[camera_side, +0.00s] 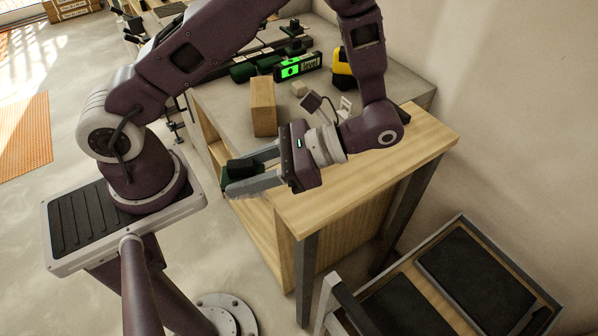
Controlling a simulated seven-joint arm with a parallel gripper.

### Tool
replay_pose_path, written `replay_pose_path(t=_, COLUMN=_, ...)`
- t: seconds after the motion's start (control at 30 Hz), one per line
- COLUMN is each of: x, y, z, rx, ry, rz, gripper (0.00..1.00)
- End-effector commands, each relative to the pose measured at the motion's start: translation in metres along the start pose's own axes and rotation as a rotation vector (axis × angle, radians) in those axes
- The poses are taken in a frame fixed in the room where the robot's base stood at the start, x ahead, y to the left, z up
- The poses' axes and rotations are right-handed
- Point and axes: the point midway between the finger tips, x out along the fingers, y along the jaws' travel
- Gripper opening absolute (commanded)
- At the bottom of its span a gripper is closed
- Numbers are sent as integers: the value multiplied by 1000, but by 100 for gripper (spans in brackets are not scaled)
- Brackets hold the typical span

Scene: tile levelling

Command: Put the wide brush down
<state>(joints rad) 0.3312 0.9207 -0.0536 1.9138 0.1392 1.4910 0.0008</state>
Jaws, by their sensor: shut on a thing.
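The wide brush (240,169) looks like a dark green and black block at the tip of my gripper, partly hidden by the fingers. My gripper (236,178) points left in the side view, and its two pale grey fingers are shut on the brush. The brush is by the left edge of the workbench (412,148). I cannot tell whether it touches the bench top or hangs above or beyond its edge.
A wooden block (263,107) stands behind the gripper. A level with a lit green display (297,67), a yellow and black tape measure (343,70) and small pale pieces (299,89) lie farther back. The bench's front wooden strip is largely bare.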

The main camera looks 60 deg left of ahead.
Motion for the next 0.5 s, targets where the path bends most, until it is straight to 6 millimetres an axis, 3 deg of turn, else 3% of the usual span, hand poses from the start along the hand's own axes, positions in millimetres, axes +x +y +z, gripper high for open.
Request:
replay_pose_path(t=0.17, x=-2, y=-41, z=6, rx=190, ry=1, rz=-463, gripper=0)
replay_pose_path(t=0.3, x=-31, y=-70, z=5, rx=342, ry=1, rz=-829, gripper=0)
replay_pose_path(t=0.5, x=-86, y=-83, z=0, rx=507, ry=2, rz=-1233, gripper=0)
